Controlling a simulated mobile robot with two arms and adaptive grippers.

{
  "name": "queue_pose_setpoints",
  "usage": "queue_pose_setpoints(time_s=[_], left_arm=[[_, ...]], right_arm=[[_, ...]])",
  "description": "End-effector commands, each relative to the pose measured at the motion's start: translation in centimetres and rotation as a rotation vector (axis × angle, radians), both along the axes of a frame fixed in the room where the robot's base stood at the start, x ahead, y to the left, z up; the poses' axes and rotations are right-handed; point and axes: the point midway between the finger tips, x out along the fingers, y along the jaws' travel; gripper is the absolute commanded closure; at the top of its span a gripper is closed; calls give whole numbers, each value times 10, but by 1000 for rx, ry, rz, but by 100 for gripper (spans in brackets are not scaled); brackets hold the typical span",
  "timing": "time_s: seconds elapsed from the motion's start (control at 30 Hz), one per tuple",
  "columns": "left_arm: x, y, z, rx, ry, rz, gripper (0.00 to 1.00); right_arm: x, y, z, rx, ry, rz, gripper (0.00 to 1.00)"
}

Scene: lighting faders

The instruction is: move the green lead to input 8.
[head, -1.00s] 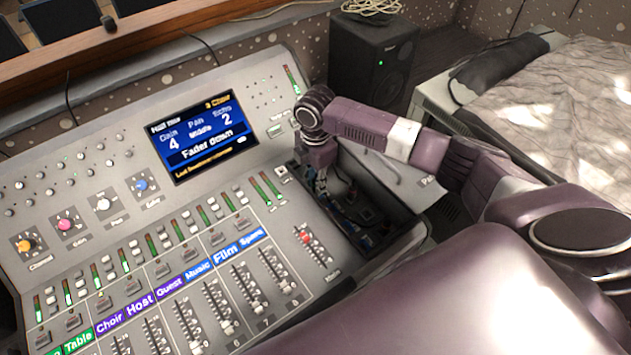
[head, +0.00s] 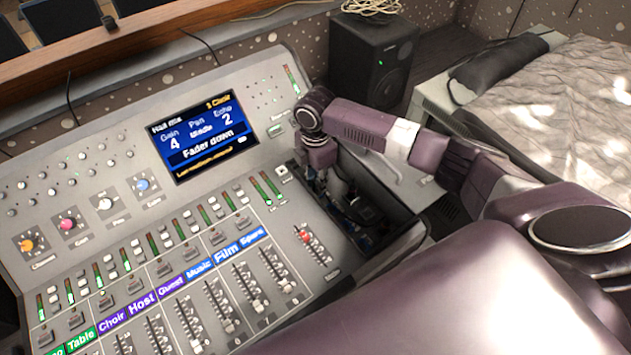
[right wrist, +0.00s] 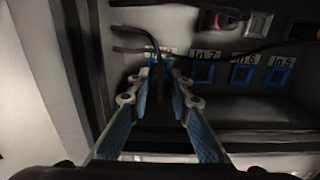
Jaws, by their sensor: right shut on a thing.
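My right gripper (head: 320,188) reaches down into the open patch bay (head: 352,212) at the right end of the mixing desk. In the right wrist view its blue-padded fingers (right wrist: 158,70) are shut on a dark lead, whose cable (right wrist: 150,38) arches up past the fingertips. The held plug is mostly hidden between the fingers, and I cannot make out a green colour on it. The fingertips are at the socket left of the blue-framed input 7 (right wrist: 204,72); that socket's label is mostly covered. I cannot tell whether the plug is seated. My left gripper is out of view.
Blue-framed inputs 6 (right wrist: 241,73) and 5 (right wrist: 279,76) lie to the right in the right wrist view. Another dark cable crosses above them. A pink-framed socket (right wrist: 222,20) is behind. Faders (head: 313,248) stand left of the bay.

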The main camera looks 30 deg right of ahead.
Motion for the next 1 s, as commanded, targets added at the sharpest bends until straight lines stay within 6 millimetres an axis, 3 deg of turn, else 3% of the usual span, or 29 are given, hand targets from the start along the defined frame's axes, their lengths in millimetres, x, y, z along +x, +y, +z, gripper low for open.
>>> queue_pose_setpoints(time_s=[1.0], left_arm=[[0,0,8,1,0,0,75]], right_arm=[[0,0,-5,0,-1,0,100]])
